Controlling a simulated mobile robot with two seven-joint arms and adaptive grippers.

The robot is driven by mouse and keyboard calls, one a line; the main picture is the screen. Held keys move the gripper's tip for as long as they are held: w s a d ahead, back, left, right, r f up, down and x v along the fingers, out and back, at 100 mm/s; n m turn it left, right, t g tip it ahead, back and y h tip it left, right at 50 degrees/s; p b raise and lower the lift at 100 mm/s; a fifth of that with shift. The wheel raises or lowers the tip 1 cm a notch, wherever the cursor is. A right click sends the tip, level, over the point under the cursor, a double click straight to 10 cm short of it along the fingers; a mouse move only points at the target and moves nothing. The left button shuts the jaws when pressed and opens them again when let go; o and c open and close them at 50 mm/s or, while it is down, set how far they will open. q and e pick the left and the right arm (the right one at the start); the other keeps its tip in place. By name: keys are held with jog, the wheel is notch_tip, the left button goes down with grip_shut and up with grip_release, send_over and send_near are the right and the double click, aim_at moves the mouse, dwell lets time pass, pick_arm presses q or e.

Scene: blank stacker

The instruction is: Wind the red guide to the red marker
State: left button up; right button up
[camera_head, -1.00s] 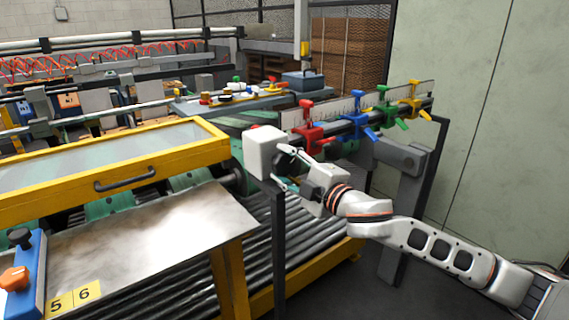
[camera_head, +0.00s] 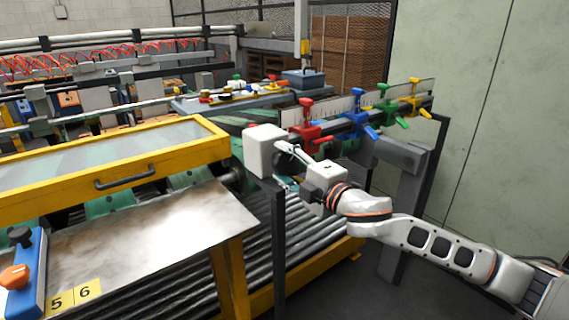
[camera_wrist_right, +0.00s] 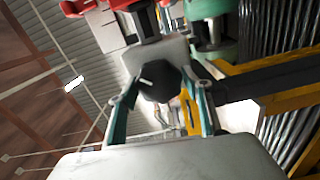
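The red guide (camera_head: 306,133) sits on the rail at the end nearest the white end box (camera_head: 266,150), with a pale scale plate (camera_head: 342,104) behind it. I cannot make out the red marker. Part of the red guide shows at the top of the right wrist view (camera_wrist_right: 100,6). My right gripper (camera_head: 289,165) is at the end box. In the right wrist view its two teal fingers flank a black knob (camera_wrist_right: 160,84) closely and look shut on it. The knob has a white line. My left gripper is not in view.
Blue (camera_head: 355,124), green (camera_head: 387,106) and yellow (camera_head: 413,106) guides stand farther along the rail. A dark post (camera_head: 278,245) stands under the end box, beside the rollers (camera_head: 205,275). A metal table (camera_head: 150,235) is at the left. Dark floor is clear at lower right.

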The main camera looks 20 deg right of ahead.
jog(key=shift+o, duration=0.3)
jog(key=shift+s, duration=0.1)
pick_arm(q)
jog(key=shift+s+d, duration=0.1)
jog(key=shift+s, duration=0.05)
pick_arm(e)
jog(key=v, duration=0.7)
jog(key=shift+s+d, duration=0.15)
jog(key=shift+s, duration=0.2)
jog(key=shift+r, duration=0.1)
